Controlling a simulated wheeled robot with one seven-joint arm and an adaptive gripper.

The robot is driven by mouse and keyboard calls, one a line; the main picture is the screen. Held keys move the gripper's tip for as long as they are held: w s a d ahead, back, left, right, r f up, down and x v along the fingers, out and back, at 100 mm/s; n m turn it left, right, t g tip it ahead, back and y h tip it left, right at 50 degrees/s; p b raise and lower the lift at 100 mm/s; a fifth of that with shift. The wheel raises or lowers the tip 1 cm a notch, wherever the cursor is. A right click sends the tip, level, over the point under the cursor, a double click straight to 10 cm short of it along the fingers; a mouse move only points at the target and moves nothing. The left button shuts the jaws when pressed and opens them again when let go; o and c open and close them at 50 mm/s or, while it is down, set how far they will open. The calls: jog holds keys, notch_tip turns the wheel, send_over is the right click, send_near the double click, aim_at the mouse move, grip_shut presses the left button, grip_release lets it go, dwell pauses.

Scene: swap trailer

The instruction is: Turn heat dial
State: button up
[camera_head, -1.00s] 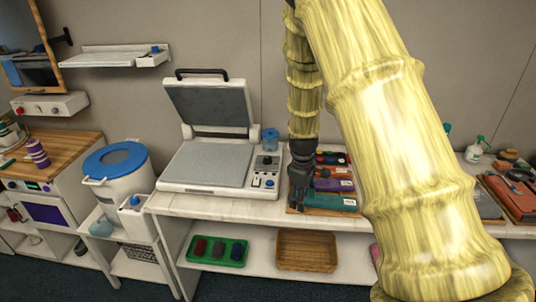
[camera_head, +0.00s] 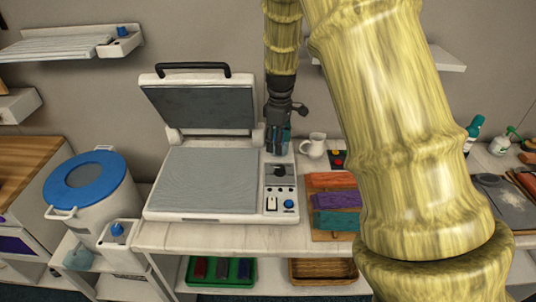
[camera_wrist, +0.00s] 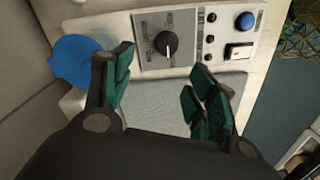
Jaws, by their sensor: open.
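The flat white press (camera_head: 160,213) stands on the counter with its grey lid raised. Its control panel (camera_head: 272,190) on the right side carries a round black dial (camera_head: 280,170) with printed marks around it. The dial also shows in the wrist view (camera_wrist: 167,43), with a pale pointer line. My gripper (camera_head: 277,138) points down just behind the dial in the head view. In the wrist view its green-padded fingers (camera_wrist: 162,68) are spread apart and empty, with the dial beyond the gap between them. I see no contact with the dial.
The panel also has a blue knob (camera_wrist: 244,21), a white switch (camera_wrist: 238,51) and small black buttons. A blue round object (camera_wrist: 75,60) lies close beside the left finger.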

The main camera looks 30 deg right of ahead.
aim_at(279, 166)
jog(key=s+f+p, duration=0.1)
jog(key=s+f, duration=0.1)
jog(key=s+f+p, duration=0.1)
jog(key=s, duration=0.1)
jog(key=shift+d+f, duration=0.15)
jog(key=shift+f, duration=0.2)
jog(key=shift+s+f, duration=0.2)
jog(key=shift+f, duration=0.1)
jog(key=w+f, duration=0.2)
jog(key=f, duration=0.1)
jog(key=w+f+p, duration=0.1)
jog(key=f, duration=0.1)
jog(key=shift+w+a, duration=0.2)
jog(key=shift+w, duration=0.2)
jog(key=shift+w+d+f, duration=0.1)
jog(key=shift+f, duration=0.2)
jog(key=shift+s, duration=0.45)
jog(key=shift+s+r, duration=0.6)
jog(key=shift+s, duration=0.3)
jog(key=shift+w+f, duration=0.65)
jog(key=shift+w, duration=0.15)
jog(key=c, duration=0.6)
jog(key=shift+w, duration=0.15)
jog(key=c, duration=0.3)
jog(key=shift+s+r, duration=0.2)
jog(key=shift+s, duration=0.1)
jog(key=shift+c, duration=0.8)
